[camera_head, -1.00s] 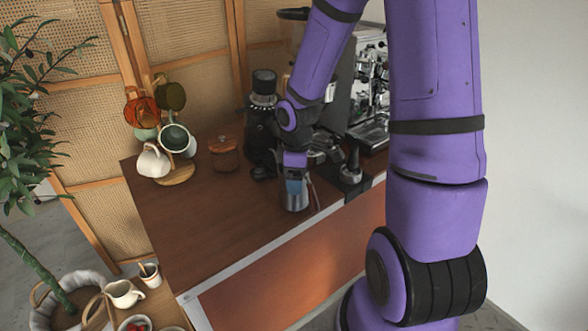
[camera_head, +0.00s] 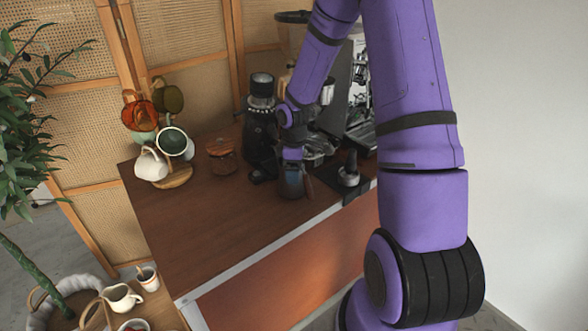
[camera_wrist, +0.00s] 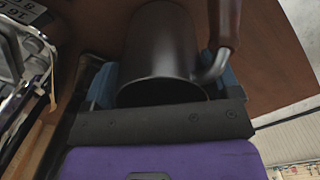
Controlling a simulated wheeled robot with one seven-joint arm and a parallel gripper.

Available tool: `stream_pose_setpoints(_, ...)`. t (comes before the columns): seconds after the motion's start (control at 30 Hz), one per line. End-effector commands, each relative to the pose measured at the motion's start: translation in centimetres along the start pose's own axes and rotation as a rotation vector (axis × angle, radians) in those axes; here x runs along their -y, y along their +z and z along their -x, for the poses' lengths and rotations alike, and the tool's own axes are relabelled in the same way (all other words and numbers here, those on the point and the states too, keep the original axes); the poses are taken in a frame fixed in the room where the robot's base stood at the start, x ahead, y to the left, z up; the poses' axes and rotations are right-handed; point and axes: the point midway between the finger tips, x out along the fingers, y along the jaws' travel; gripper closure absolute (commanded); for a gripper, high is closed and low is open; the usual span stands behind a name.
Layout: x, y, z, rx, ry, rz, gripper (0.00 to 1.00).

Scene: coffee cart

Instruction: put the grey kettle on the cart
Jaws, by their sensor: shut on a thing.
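The grey kettle (camera_head: 291,187) is a small dark metal vessel with a brown handle, at the right part of the cart's brown wooden top (camera_head: 225,215). My gripper (camera_head: 291,168) is above it and shut on it. In the wrist view the kettle (camera_wrist: 160,45) fills the space between my blue fingers (camera_wrist: 162,80), its open rim towards the camera and its handle to the right. The kettle looks upright, close over or on the cart top; I cannot tell if its base touches. My fingers hide part of its upper body in the head view.
A black grinder (camera_head: 260,130) and espresso machine (camera_head: 357,115) stand close behind and right. A lidded jar (camera_head: 221,156) and a mug tree with mugs (camera_head: 151,164) stand at the back left. The cart's front left is clear. A cream pitcher (camera_head: 122,297) stands lower left.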

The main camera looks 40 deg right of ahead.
Motion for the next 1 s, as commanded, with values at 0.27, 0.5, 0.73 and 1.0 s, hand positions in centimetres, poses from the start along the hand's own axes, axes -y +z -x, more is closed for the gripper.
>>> stream_pose_setpoints(0.27, 0.0, -0.1, -0.1, -0.001, 0.002, 0.000, 0.57)
stream_pose_setpoints(0.5, 0.0, 0.0, -0.4, -0.001, 0.001, 0.000, 0.00)
stream_pose_setpoints(0.73, 0.0, 0.0, -0.2, -0.001, 0.002, 0.000, 0.00)
stream_pose_setpoints(1.0, -0.1, 0.0, 3.4, -0.002, 0.006, -0.001, 0.00)
